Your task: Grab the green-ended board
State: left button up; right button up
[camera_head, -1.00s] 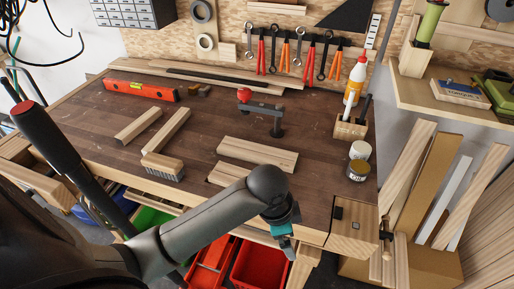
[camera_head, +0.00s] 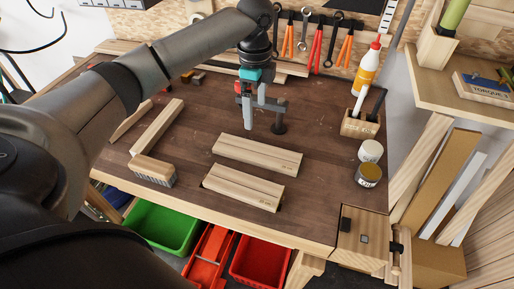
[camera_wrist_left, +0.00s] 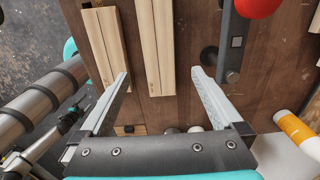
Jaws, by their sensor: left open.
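Two pale wooden boards lie side by side on the bench: a far board (camera_head: 257,155) and a near board (camera_head: 243,187). Both also show in the wrist view, the far one (camera_wrist_left: 155,45) and the near one (camera_wrist_left: 102,40). No green end shows on either. My left gripper (camera_head: 248,125) is open and empty, above the bench just behind the far board and in front of the bar clamp (camera_head: 268,102). In the wrist view its fingers (camera_wrist_left: 160,74) are spread, with the far board's end seen between them. My right gripper is not in view.
Two more wooden strips (camera_head: 157,126) and a brush (camera_head: 153,170) lie to the left. A glue bottle (camera_head: 367,68), a pencil block (camera_head: 357,124) and two cans (camera_head: 369,174) stand at the right. Bare bench lies between the boards and cans.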

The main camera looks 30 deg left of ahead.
pick_arm(q)
jog(key=b, duration=0.2)
send_over(253, 150)
jog(key=f, duration=0.9)
jog(key=shift+w+d+f, duration=0.1)
jog(key=shift+d, duration=0.25)
jog(key=shift+a+f+b, duration=0.15)
jog(key=shift+f+b, duration=0.05)
jog(key=shift+f, duration=1.25)
jog(key=shift+a+f+b, duration=0.1)
jog(key=shift+f+b, duration=0.1)
jog(key=shift+f, duration=1.2)
jog(key=shift+c, duration=0.4)
jog(key=shift+r, duration=0.1)
jog(key=c, duration=1.1)
